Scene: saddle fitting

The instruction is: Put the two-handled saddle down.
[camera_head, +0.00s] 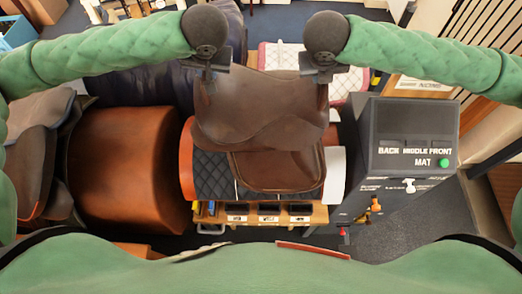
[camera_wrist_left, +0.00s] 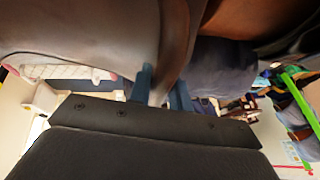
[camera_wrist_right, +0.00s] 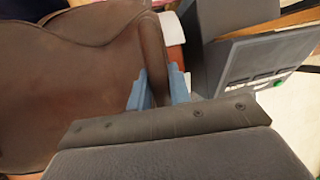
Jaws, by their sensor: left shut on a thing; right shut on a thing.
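The brown saddle (camera_head: 262,112) hangs between my two grippers in the head view, above a quilted dark pad (camera_head: 209,172) on an orange-brown rounded stand (camera_head: 186,165). My left gripper (camera_head: 212,72) is shut on the saddle's left side; in the left wrist view its blue fingers (camera_wrist_left: 160,92) close around a brown edge. My right gripper (camera_head: 322,74) is shut on the saddle's right side; the right wrist view shows its fingers (camera_wrist_right: 158,88) around a strap-like handle. The saddle's lower part overlaps the pad in view; whether it touches cannot be told.
A grey console (camera_head: 410,150) marked BACK, MIDDLE, FRONT and MAT, with a green light, stands at the right. A large brown rounded form (camera_head: 130,168) and another saddle (camera_head: 38,150) are at the left. A wooden shelf (camera_head: 262,219) with small dark displays sits in front.

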